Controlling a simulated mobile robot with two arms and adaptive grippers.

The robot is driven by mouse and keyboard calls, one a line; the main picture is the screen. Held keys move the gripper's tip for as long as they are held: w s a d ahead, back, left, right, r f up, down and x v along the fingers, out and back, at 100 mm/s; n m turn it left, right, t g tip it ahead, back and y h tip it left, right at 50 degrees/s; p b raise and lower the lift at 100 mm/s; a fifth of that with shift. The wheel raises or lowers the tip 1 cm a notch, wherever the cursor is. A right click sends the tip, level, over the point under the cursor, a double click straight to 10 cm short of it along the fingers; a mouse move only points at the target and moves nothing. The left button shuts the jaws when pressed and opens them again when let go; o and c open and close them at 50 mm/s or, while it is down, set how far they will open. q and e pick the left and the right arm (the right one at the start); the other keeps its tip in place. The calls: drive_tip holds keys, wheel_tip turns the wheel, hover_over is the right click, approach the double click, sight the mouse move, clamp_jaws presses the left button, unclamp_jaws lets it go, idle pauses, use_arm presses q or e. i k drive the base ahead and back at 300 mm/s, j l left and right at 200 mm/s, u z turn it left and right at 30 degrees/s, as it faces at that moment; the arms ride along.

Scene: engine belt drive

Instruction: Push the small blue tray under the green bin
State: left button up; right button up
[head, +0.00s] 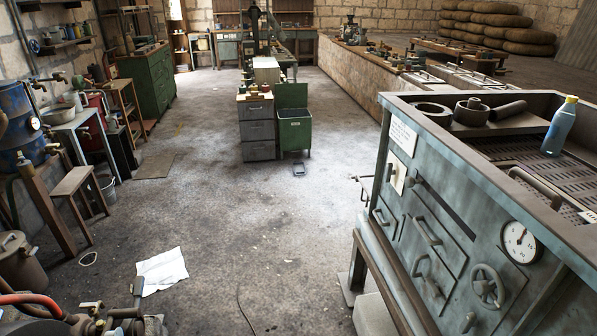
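The green bin (295,135) stands on the floor in the middle distance, its lid raised upright behind its opening. It stands directly right of a grey drawer cabinet. A small flat tray (299,170), bluish grey with a dark edge, lies on the floor just in front of the bin. A short strip of floor seems to show between them. The tray is small at this distance, so its details are unclear. Neither of my grippers is in view.
The grey drawer cabinet (257,128) adjoins the bin. A large grey machine (450,220) fills the right foreground. A white sheet (162,270) lies on the floor at lower left, and a stool (76,185) stands at left. The central floor is mostly clear, with a thin cable (241,305) near the front.

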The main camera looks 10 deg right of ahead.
sight(300, 168)
drive_tip(key=i+u, duration=0.1)
drive_tip(key=i, duration=0.6)
drive_tip(key=i+l+u, duration=0.15)
drive_tip(key=i, duration=0.5)
drive_tip(key=i+l+u, duration=0.1)
drive_tip(key=i, duration=0.6)
drive_tip(key=i+z, duration=0.15)
drive_tip(key=i, duration=0.55)
drive_tip(key=i+z, duration=0.2)
drive_tip(key=i, duration=0.5)
drive_tip(key=i+j+z, duration=0.15)
drive_tip(key=i, duration=0.55)
